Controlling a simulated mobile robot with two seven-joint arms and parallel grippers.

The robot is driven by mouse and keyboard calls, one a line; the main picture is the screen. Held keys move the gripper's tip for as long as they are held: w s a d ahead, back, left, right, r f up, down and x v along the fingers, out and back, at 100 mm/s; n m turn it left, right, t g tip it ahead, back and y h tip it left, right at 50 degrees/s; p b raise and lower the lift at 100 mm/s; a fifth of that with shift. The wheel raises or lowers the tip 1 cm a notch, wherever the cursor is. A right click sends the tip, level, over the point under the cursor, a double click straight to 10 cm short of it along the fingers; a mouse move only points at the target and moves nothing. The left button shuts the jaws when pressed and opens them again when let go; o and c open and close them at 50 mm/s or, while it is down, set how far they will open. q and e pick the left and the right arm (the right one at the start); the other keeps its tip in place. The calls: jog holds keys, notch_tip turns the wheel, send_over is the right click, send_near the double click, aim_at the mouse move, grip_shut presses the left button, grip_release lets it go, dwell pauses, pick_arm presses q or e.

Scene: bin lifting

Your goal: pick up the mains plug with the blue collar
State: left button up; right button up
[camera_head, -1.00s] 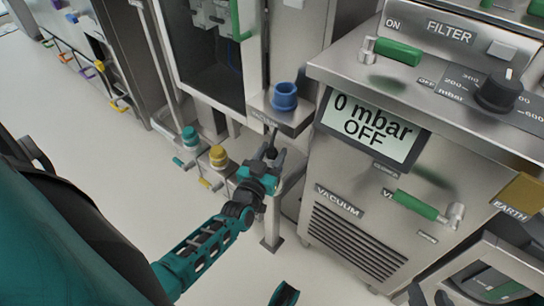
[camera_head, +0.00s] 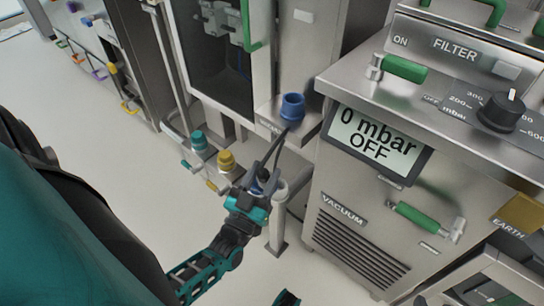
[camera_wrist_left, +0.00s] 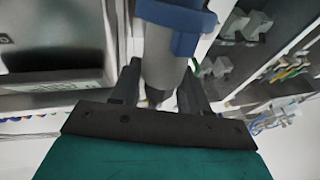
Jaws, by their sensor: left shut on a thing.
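My left gripper (camera_head: 262,184) is shut on the mains plug, a grey cylindrical body with a blue collar. In the left wrist view the plug (camera_wrist_left: 160,68) stands between the two fingers, and its blue collar (camera_wrist_left: 190,42) is above them, towards the top edge. A grey post with a round top (camera_head: 279,225) stands just right of the gripper.
Teal (camera_head: 199,140) and yellow (camera_head: 226,159) fittings stand to the left. The steel vacuum cabinet (camera_head: 345,170) is close on the right. Pale floor (camera_head: 165,215) lies open at the left.

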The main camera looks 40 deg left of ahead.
pick_arm(q)
jog(key=s+d+r+g+p, duration=0.2)
jog(key=s+p, duration=0.4)
jog(key=s, duration=1)
jog(key=shift+s+d+g+h, duration=0.3)
jog(key=shift+d+g, duration=0.2)
jog(key=shift+g, duration=0.2)
pick_arm(e)
jog(key=r, duration=0.5)
jog(key=shift+s+d+r, duration=0.15)
jog(key=shift+d+r, duration=0.1)
jog(key=shift+r, duration=0.1)
pick_arm(q)
jog(key=shift+r, duration=0.1)
